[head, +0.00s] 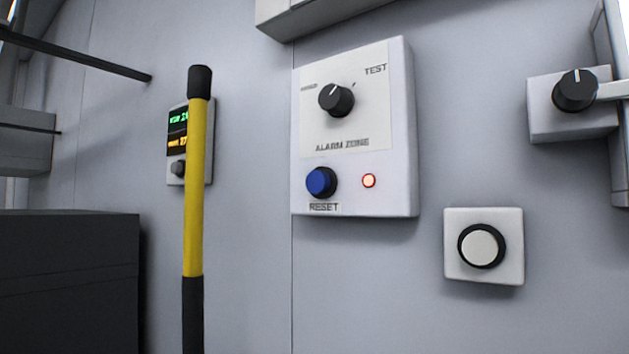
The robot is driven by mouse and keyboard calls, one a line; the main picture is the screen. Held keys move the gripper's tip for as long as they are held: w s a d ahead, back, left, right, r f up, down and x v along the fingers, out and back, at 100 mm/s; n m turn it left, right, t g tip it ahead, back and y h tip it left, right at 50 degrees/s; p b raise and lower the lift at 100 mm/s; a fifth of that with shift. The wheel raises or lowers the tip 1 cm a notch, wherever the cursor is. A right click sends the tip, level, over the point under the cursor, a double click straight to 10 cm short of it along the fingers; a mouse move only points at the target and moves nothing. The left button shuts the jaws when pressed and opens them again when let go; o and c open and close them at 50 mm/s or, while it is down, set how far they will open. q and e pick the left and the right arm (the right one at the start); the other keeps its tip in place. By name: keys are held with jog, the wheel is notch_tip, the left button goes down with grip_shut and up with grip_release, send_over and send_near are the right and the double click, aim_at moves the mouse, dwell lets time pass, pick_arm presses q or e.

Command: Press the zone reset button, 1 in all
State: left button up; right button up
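The zone reset button (321,182) is a round blue button with a dark collar. It sits at the lower left of a white panel (398,150) marked "ALARM ZONE", with "RESET" printed under it. A small red lamp (369,181) glows to its right. A black selector knob (336,99) sits above, near the word "TEST". Neither of my grippers shows in the head view.
A yellow and black upright pole (194,190) stands left of the panel, partly covering a small display unit (177,143). A white button box (484,246) is at lower right, a grey knob box (574,105) at upper right. A dark cabinet (68,285) fills the lower left.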

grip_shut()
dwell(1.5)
